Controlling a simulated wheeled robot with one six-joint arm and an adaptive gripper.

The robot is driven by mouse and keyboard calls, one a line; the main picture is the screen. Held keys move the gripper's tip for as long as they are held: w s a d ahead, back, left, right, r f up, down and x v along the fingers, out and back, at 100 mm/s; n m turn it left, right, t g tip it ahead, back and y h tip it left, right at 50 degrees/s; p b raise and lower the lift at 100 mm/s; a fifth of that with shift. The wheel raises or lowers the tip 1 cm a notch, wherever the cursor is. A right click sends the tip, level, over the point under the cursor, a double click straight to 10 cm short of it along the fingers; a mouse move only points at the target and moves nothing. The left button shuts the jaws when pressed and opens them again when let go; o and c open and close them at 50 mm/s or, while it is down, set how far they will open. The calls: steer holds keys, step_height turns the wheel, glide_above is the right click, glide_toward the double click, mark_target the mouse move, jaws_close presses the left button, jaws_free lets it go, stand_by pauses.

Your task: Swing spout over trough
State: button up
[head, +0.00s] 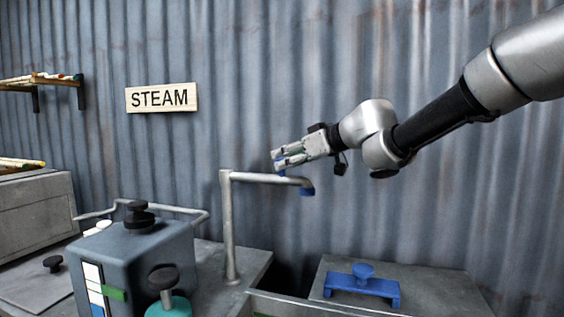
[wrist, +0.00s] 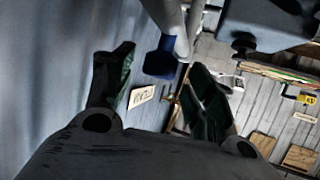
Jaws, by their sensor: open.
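The spout (head: 265,178) is a grey metal pipe. It rises from an upright post on the counter and bends level to the right, ending in a blue downturned tip (head: 307,191). In the head view the tip appears above the dark opening of the trough (head: 275,300); I cannot tell the depth between them. My gripper (head: 276,160) is open, at the level arm of the spout just left of the tip. In the wrist view the blue tip (wrist: 160,60) and grey pipe (wrist: 190,25) show between the two dark fingers; contact is unclear.
A grey lid (head: 425,290) with a blue handle (head: 362,285) lies at the right. A blue-grey box (head: 140,255) with black knobs and a teal valve (head: 168,305) stands at the left. A STEAM sign (head: 161,98) hangs on the corrugated wall behind. Air above the lid is clear.

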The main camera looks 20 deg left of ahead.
mark_target(264, 176)
steer(key=shift+x, duration=1.55)
jaws_close()
